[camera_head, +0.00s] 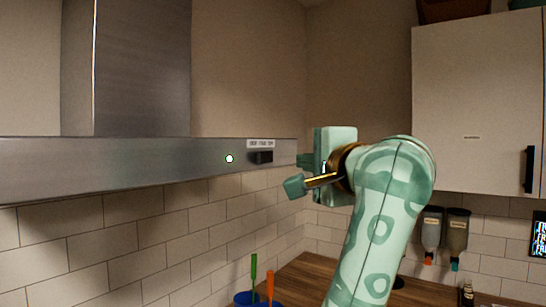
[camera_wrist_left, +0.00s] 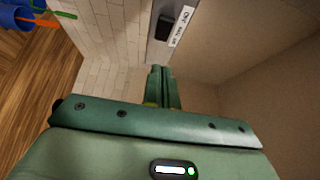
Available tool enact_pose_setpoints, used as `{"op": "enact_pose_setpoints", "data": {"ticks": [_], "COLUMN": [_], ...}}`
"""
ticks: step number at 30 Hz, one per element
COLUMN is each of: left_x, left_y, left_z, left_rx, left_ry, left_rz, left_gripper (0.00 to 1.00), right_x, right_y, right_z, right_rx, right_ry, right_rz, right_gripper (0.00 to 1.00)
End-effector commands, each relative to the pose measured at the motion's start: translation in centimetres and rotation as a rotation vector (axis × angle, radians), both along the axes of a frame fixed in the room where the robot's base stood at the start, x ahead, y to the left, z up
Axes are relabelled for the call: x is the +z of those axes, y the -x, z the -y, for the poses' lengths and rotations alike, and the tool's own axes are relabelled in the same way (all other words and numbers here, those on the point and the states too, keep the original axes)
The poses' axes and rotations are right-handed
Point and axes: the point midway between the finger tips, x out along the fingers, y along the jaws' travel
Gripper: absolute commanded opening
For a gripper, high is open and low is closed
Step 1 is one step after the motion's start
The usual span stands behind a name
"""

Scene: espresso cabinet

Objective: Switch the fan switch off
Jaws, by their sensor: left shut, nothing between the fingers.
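The fan switch (camera_head: 261,157) is a small black block on the front edge of the steel range hood (camera_head: 120,170), under a white label (camera_head: 261,143). It also shows in the left wrist view (camera_wrist_left: 162,27), beyond the fingertips. A round white light (camera_head: 229,159) glows to the left of the switch. My left gripper (camera_head: 303,160) is green and lies just right of the switch, with a gap between them. In the left wrist view its fingers (camera_wrist_left: 161,72) are together and empty. The switch's exact position is too small to read. My right gripper is out of view.
A white wall cabinet (camera_head: 475,105) with a black handle hangs at the right. Two dispensers (camera_head: 444,230) hang below it. A wooden counter (camera_head: 310,282) and a blue cup (camera_head: 245,298) with utensils lie below.

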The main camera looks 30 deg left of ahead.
Motion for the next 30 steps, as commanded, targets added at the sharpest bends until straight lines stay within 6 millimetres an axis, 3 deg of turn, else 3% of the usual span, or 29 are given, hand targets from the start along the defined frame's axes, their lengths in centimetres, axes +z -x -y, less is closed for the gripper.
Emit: {"op": "enact_pose_setpoints", "data": {"ticks": [8,15,30], "left_x": [0.4,0.2,0.0], "left_y": [-3.8,-3.7,-3.6], "left_z": [-4.7,-7.8,-8.7], "left_rx": [0.006,0.002,-0.001], "left_ry": [-0.005,-0.002,-0.001], "left_rz": [-0.001,-0.001,-0.001], "left_gripper": [0.0,0.0,0.0], "right_x": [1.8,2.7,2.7], "right_y": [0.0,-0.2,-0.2], "right_z": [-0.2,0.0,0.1], "right_rx": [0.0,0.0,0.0], "right_ry": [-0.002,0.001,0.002], "right_rz": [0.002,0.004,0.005], "right_gripper": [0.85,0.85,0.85]}}
